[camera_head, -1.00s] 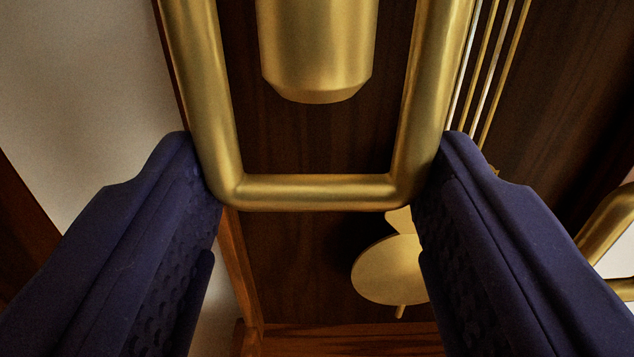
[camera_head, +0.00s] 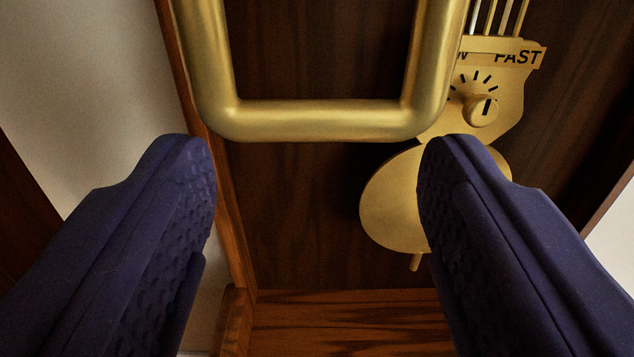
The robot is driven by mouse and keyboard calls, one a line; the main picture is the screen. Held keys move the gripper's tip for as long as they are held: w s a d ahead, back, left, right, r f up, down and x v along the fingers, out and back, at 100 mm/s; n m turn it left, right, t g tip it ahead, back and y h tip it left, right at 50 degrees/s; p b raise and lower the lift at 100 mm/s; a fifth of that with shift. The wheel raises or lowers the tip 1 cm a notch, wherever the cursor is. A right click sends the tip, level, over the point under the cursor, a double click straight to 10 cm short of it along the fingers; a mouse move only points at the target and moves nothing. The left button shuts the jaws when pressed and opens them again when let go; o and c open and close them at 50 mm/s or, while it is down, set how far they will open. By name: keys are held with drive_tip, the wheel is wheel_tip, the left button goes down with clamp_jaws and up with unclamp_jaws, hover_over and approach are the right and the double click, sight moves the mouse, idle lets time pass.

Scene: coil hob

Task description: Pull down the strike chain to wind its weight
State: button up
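A thick brass U-shaped pull handle (camera_head: 320,120) hangs in the upper middle, its two sides running up out of the top edge. No chain links show, so I cannot tell from this view what it hangs from. My gripper (camera_head: 317,160) is open and empty, its two dark blue padded fingers spread wide on the left and right. The fingertips are just below the handle's lower bar in the picture, one near each lower corner, with no clear contact. No weight is in view.
Behind is a dark wooden clock case (camera_head: 300,220) with a wooden floor (camera_head: 340,320). A brass pendulum disc (camera_head: 390,205) hangs partly behind the right finger. Above it is a brass plate with a dial (camera_head: 483,108) marked FAST. A pale wall (camera_head: 80,80) lies left.

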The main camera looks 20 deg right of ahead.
drive_tip(key=o, duration=0.3)
drive_tip(key=shift+w+f, duration=0.1)
drive_tip(key=shift+f, duration=0.25)
drive_tip(key=shift+r, duration=0.25)
drive_tip(key=p+v, duration=0.2)
drive_tip(key=v, duration=0.5)
drive_tip(key=shift+s+p, duration=0.35)
drive_tip(key=shift+s, duration=0.05)
drive_tip(key=shift+a, duration=0.15)
